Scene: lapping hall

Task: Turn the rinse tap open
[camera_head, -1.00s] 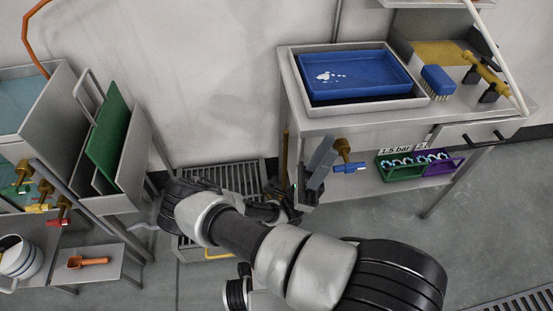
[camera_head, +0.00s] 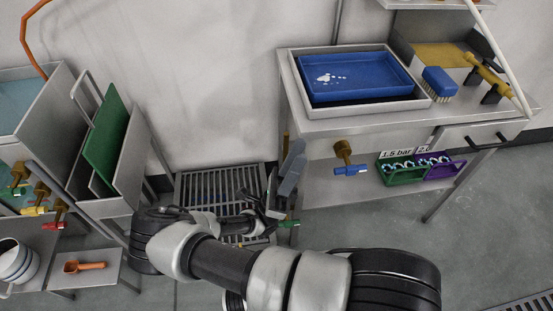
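A brass tap with a blue handle (camera_head: 350,170) hangs under the front left of the right-hand steel bench. On the left unit are three brass taps with a green handle (camera_head: 19,190), a yellow handle (camera_head: 34,211) and a red handle (camera_head: 54,225). No label shows which one is the rinse tap.
The steel bench (camera_head: 400,122) carries a blue tray (camera_head: 355,76) and a blue brush (camera_head: 438,80). Green (camera_head: 402,172) and purple (camera_head: 443,168) crates stand on its lower shelf. A floor grate (camera_head: 210,190) lies between the units. An orange scoop (camera_head: 85,266) is at lower left.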

